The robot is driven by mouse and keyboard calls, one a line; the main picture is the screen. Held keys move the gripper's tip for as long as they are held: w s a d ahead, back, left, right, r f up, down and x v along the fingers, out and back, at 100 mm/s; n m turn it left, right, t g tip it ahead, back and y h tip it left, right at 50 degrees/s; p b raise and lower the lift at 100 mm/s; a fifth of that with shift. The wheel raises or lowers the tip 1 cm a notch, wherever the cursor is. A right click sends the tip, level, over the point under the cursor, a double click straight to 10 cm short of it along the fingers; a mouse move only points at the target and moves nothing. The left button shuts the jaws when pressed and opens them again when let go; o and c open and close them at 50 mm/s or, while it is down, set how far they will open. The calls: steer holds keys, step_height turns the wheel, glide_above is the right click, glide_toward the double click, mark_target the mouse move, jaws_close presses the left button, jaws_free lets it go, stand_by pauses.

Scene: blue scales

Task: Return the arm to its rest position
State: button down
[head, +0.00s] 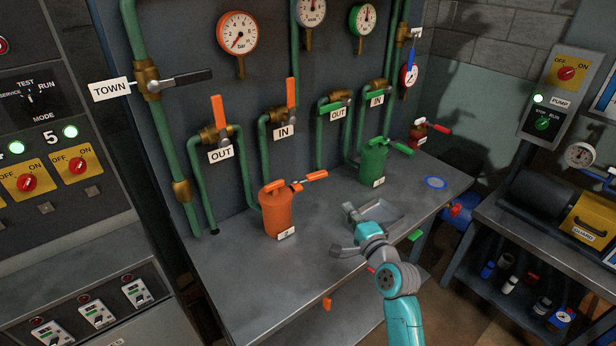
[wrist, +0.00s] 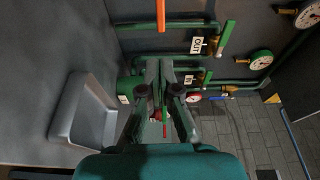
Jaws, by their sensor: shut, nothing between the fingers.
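My teal arm (head: 385,275) reaches in from the bottom right of the head view, over the front of the grey bench (head: 225,270). In the wrist view my gripper (wrist: 159,68) points ahead with its dark fingers together and nothing between them. A shallow grey tray (head: 388,211) lies on the bench just beyond the gripper, partly hidden by it. The tray also shows at the left of the wrist view (wrist: 65,125). No rest position is marked in these views.
An orange canister (head: 277,213) stands left of the gripper and a green canister (head: 373,163) behind it. Green pipes with valves and gauges (head: 237,33) line the back wall. A blue ring (head: 435,183) lies at the bench's right end. A side bench with a yellow box (head: 590,222) stands right.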

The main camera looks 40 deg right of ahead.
steer(key=s+a+f+n+g, duration=0.1)
steer(key=s+a+f+n, duration=0.3)
steer(key=s+a+f, duration=0.35)
steer(key=s+a+f+n+g, duration=0.1)
steer(key=s+a+f+n, duration=0.35)
steer(key=s+a, duration=0.5)
steer(key=s+a+r+n+y, duration=0.1)
steer(key=s+a+n, duration=0.2)
steer(key=s, duration=0.5)
steer(key=s+a+r+n+y, duration=0.2)
steer(key=s+n, duration=0.3)
steer(key=s, duration=0.3)
steer(key=s+a+r+n+y, duration=0.1)
steer(key=s+a+n, duration=0.3)
steer(key=s, duration=0.4)
steer(key=shift+s+r+g, duration=0.25)
steer(key=shift+r+g, duration=0.05)
steer(key=shift+r, duration=0.2)
